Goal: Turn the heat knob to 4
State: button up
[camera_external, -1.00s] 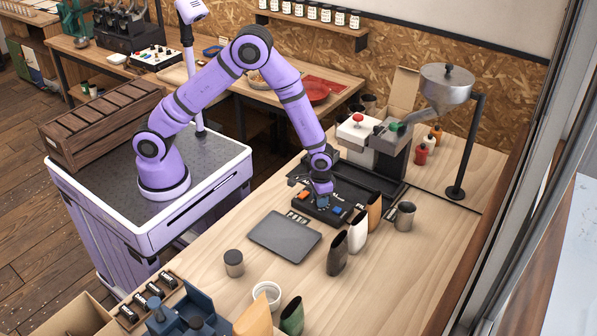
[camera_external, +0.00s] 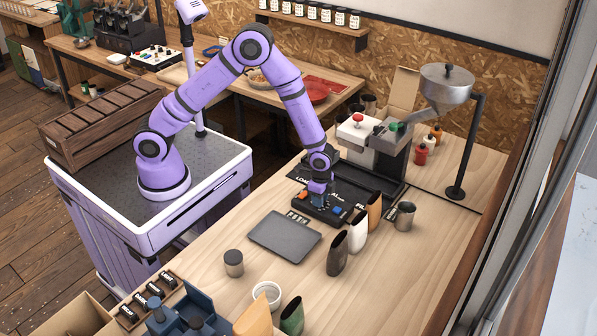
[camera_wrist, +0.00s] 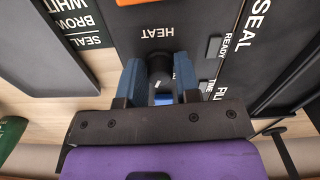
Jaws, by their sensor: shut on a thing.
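The heat knob (camera_wrist: 159,68) is a dark round knob below the white HEAT label in the wrist view. A small pale mark shows on it, but no scale number is readable. My gripper (camera_wrist: 158,78) has its two blue fingers closed around the knob, one on each side. In the external view, my gripper (camera_external: 319,201) points down onto the black control panel (camera_external: 312,213), between its orange button (camera_external: 304,195) and blue button (camera_external: 337,211). The knob is hidden there.
A dark flat tray (camera_external: 284,238) lies just in front of the panel. Several upright pouches, including a dark one (camera_external: 337,254), and a metal cup (camera_external: 404,216) stand to the right. The sealer-like machine (camera_external: 385,160) stands behind. Bare table lies at the front right.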

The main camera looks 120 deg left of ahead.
jog(key=shift+w+m, duration=0.1)
jog(key=shift+m, duration=0.5)
jog(key=o, duration=0.9)
notch_tip(320, 180, up, 11)
dwell(0.5)
